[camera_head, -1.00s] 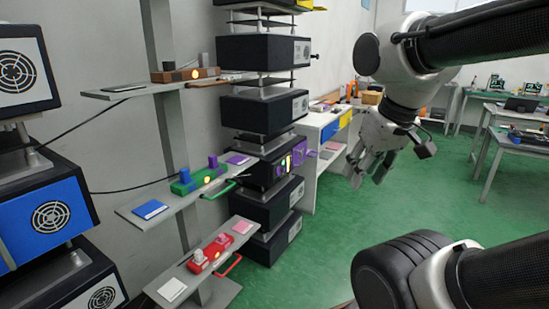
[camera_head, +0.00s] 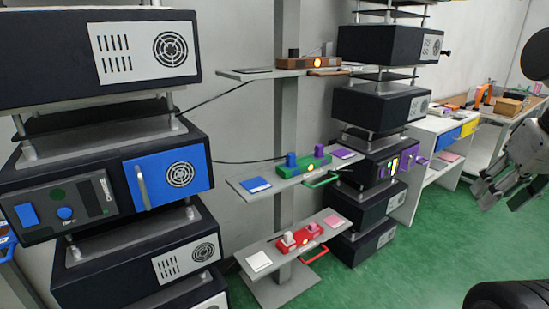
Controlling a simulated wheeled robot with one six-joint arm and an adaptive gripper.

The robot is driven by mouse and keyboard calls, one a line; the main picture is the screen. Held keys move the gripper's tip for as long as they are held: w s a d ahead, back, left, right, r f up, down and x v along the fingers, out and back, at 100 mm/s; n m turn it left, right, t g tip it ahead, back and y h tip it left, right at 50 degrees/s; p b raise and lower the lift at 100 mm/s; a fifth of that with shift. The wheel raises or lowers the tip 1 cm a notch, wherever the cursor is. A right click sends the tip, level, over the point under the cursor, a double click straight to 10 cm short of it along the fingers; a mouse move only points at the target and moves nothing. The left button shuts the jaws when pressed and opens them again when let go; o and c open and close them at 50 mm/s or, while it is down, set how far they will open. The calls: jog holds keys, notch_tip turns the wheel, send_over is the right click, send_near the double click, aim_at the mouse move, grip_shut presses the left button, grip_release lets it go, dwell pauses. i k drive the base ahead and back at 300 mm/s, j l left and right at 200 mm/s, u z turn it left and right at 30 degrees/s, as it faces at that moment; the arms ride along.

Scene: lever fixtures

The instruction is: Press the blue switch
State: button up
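Several blue parts could be the blue switch. A blue rocker-like plate (camera_head: 27,215) and a round blue knob (camera_head: 65,213) sit on a dark control panel at the left. A flat blue square pad (camera_head: 255,184) lies on the middle shelf, beside a green block with an upright blue cylinder (camera_head: 291,160). My gripper (camera_head: 504,202) is at the right edge, partly cut off, far from all of these. Its fingers look apart, with nothing between them.
Stacked dark equipment boxes (camera_head: 95,180) fill the left, one with a blue door. The shelf column (camera_head: 287,110) also carries a brown block (camera_head: 305,64) and a red block (camera_head: 300,237). A white bench (camera_head: 430,125) stands right. Green floor (camera_head: 430,255) is open.

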aim_at(29, 217)
jog(key=u, duration=1.85)
